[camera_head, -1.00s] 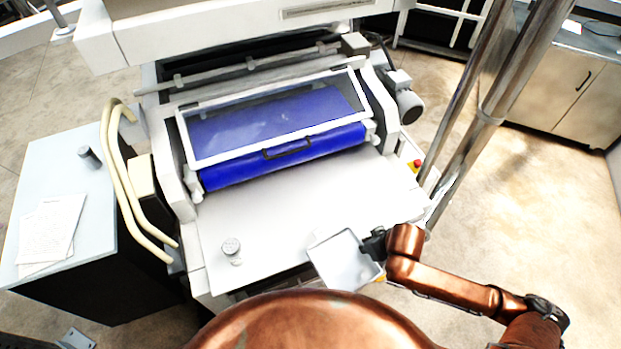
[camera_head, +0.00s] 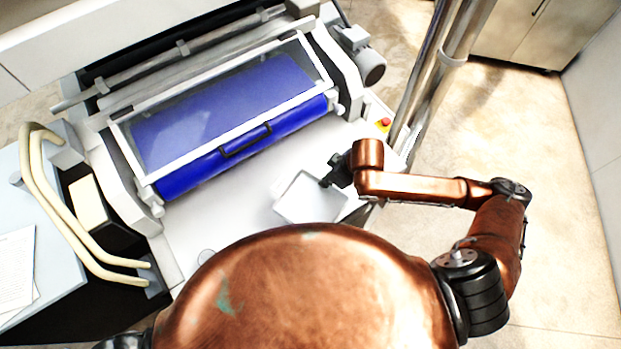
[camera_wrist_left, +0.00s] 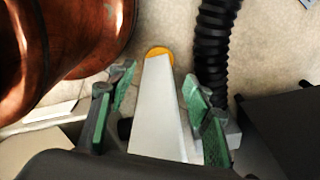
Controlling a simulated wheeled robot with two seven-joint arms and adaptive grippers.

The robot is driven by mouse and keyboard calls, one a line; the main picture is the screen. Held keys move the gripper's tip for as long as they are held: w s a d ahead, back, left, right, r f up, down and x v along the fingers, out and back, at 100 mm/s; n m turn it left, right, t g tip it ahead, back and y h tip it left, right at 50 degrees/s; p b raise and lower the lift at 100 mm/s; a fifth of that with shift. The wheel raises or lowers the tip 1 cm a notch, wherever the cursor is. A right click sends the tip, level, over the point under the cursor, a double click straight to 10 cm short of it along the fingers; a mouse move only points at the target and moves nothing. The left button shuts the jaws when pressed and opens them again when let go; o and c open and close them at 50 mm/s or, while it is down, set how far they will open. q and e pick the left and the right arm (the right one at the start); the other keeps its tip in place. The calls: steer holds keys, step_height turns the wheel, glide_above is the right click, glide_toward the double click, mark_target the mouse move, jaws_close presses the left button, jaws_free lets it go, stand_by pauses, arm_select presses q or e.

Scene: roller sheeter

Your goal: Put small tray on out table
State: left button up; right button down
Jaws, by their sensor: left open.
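The small tray (camera_head: 310,200) is a shallow white square tray with a raised rim. In the head view it is over the right part of the white table (camera_head: 215,222) in front of the blue roller; I cannot tell whether it touches. My right gripper (camera_head: 332,177) is dark and shut on the tray's far right rim. My left gripper (camera_wrist_left: 158,108) shows in the left wrist view, open, with green-padded fingers apart. A pale bar with a yellow end lies in view between them, and I see nothing held.
The blue roller (camera_head: 265,140) under a clear guard stands behind the table. Metal posts (camera_head: 425,85) and a red button (camera_head: 384,123) are at the right. Cream rails (camera_head: 55,215) and a side table (camera_head: 45,262) with papers are at the left. Floor is free at right.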

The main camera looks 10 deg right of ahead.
steer(key=w+f, duration=0.2)
steer(key=w+a+f, duration=0.1)
steer(key=w+f, duration=0.1)
steer(key=w, duration=0.1)
steer(key=w+a+f+p, duration=0.1)
steer(key=w+f, duration=0.1)
steer(key=shift+w+a+f, duration=0.1)
steer(key=shift+w+f, duration=0.1)
steer(key=shift+w, duration=0.1)
steer(key=shift+w+f, duration=0.15)
steer(key=shift+f, duration=0.05)
step_height(320, 180, down, 3)
steer(key=shift+w+a+r+p, duration=0.1)
steer(key=shift+w+p, duration=0.05)
steer(key=shift+p, duration=0.35)
arm_select(q)
steer(key=shift+w+a+r, duration=0.1)
steer(key=shift+w+r, duration=0.2)
steer(key=shift+r, duration=0.35)
steer(key=shift+w+r, duration=0.3)
steer(key=shift+r, duration=0.3)
arm_select(e)
steer(key=shift+f, duration=0.35)
steer(key=shift+f, duration=0.15)
steer(key=c, duration=2.2)
jaws_free()
steer(key=shift+o, duration=0.2)
